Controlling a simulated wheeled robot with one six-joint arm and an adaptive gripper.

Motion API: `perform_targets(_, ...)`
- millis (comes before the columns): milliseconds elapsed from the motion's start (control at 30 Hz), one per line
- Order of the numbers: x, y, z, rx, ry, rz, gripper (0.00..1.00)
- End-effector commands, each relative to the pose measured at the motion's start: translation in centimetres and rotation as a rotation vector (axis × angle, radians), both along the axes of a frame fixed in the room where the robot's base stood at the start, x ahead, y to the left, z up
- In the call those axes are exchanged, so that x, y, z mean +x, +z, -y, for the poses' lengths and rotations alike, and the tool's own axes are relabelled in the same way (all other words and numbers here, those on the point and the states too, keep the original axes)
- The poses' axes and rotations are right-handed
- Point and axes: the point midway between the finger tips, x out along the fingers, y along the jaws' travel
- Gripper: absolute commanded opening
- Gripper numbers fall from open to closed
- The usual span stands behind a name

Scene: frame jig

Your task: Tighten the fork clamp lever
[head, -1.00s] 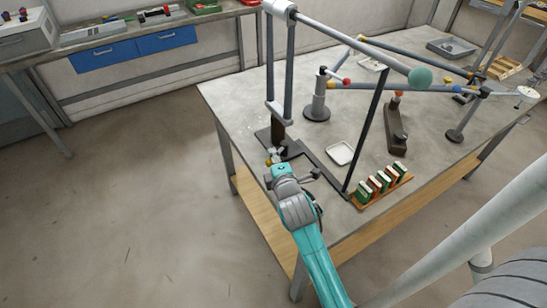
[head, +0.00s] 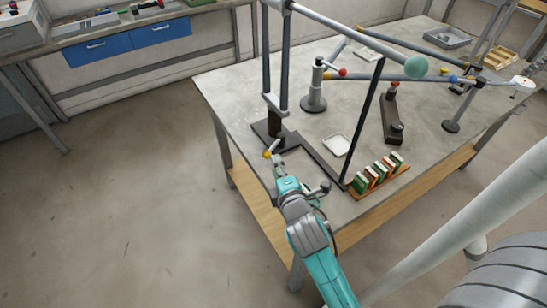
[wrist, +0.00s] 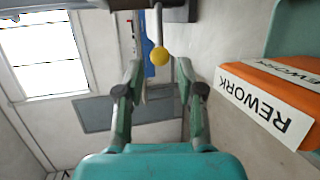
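The fork clamp lever (head: 272,148) is a short rod with a yellow ball end, low at the near left corner of the frame jig's dark base. In the wrist view its yellow ball (wrist: 159,56) hangs at the end of a thin grey rod, in line with the space between my fingers. My gripper (head: 277,162) is just on the near side of the ball in the head view. In the wrist view my gripper (wrist: 157,76) is open and nothing is held; the ball appears beyond or at the fingertips, and exact depth is unclear.
The jig's posts and grey tubes (head: 350,37) rise over the workbench (head: 232,105). A rack of green and orange blocks (head: 380,178) stands right of my arm. An orange block labelled REWORK (wrist: 265,95) is right of my fingers in the wrist view. A white tray (head: 336,145) lies beyond.

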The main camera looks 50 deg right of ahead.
Motion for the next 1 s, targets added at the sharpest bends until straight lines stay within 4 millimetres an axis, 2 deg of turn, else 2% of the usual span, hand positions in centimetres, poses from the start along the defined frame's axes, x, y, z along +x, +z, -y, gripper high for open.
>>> perform_targets(233, -2.2, 0.6, -1.4, 0.0, 0.002, 0.0, 0.37)
perform_targets(600, -2.6, 0.7, -1.6, 0.0, 0.001, 0.0, 0.37)
perform_targets(633, -2.6, 0.7, -1.6, 0.0, 0.001, 0.0, 0.35)
perform_targets(767, -2.9, 0.3, -2.0, 0.017, 0.008, 0.005, 0.02)
perform_targets(1000, -5.1, -2.3, -5.0, 0.171, 0.054, 0.061, 0.0)
